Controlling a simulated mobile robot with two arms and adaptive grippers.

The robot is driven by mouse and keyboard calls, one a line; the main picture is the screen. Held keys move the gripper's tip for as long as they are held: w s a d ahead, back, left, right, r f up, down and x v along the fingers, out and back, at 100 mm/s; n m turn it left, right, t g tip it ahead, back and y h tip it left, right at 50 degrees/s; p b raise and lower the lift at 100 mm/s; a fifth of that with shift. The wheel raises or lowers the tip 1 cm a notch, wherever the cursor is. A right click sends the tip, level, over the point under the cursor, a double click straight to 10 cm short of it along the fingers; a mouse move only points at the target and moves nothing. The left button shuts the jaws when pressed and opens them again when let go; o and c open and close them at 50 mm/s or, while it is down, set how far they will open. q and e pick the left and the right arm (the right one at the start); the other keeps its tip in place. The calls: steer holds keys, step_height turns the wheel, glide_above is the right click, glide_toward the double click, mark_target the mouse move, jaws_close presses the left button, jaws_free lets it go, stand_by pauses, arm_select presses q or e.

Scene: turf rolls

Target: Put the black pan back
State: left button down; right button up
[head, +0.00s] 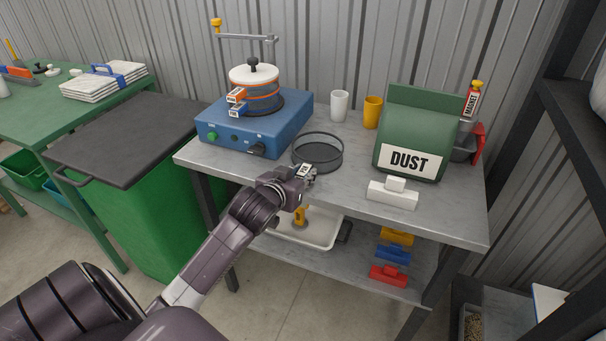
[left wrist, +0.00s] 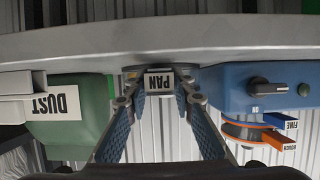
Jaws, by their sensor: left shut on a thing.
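The black pan (head: 318,154) is a shallow round dark dish at the front of the grey table, right of the blue shaker (head: 228,125). My left gripper (head: 306,173) is shut on the pan's near side, at its white label. In the left wrist view the label reading PAN (left wrist: 159,82) lies between the fingertips (left wrist: 160,92). I cannot tell whether the pan touches the tabletop. On the shaker stands a sieve stack (head: 256,93) with orange and blue bands, tags and a white lid. My right gripper is not in view.
A green DUST bag (head: 418,125), a white block (head: 391,195), a white cup (head: 339,106) and a yellow cup (head: 373,112) stand on the table (head: 455,215). A metal clamp arm (head: 245,37) is above the stack. A lidded green bin (head: 150,225) stands left.

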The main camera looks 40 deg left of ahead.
arm_select(q)
steer(key=c, duration=1.7)
jaws_free()
steer(key=shift+o, duration=0.2)
steer(key=shift+s, duration=0.1)
steer(key=v, duration=1.2)
steer(key=shift+f, duration=0.1)
